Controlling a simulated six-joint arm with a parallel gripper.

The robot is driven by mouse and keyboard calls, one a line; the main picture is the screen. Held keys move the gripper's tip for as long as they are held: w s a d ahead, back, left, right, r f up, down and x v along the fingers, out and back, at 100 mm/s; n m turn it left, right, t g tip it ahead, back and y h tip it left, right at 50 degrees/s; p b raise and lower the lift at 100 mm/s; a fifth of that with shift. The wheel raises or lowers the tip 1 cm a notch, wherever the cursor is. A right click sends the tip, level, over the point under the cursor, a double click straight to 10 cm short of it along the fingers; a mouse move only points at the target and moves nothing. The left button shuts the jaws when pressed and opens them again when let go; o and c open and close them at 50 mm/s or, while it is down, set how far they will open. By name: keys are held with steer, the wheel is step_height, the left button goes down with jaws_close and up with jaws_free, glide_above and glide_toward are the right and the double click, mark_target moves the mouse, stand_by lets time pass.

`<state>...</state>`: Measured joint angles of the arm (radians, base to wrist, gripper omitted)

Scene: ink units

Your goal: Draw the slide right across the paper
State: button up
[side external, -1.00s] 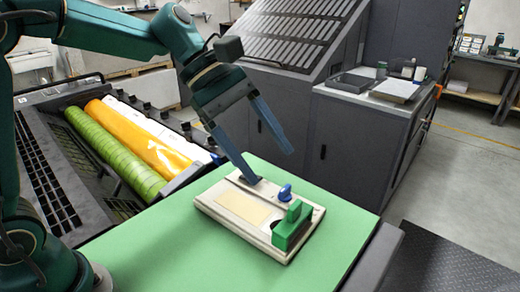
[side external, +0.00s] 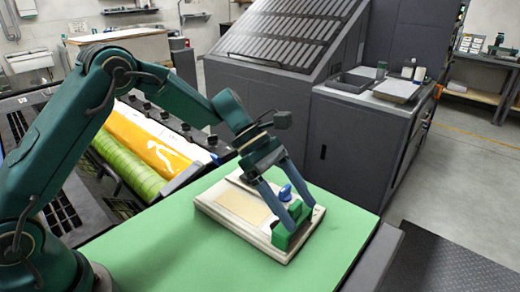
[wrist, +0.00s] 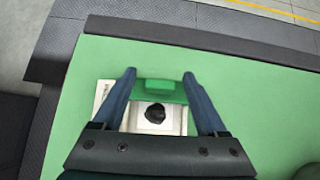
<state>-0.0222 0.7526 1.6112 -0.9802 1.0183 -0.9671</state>
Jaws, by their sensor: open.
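The green slide (side external: 281,239) is a block at the right end of the cream ink unit (side external: 241,236), which lies on the green table top. It also shows in the wrist view (wrist: 158,87). A pale paper rectangle (side external: 240,207) lies on the unit's left part. A black ink patch (wrist: 155,113) lies beside the slide in the wrist view. My gripper (side external: 293,221) is open and down at the slide, one finger on each side of it. The fingers hide part of the slide in the side view.
The green table top (side external: 330,235) is clear around the unit. A press with yellow (side external: 148,139) and green rollers stands on the left. A large grey cabinet (side external: 345,140) stands behind the table. A dark mat (side external: 440,258) lies on the floor at right.

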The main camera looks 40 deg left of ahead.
steer(key=shift+f, duration=0.1)
jaws_close()
stand_by(1.4)
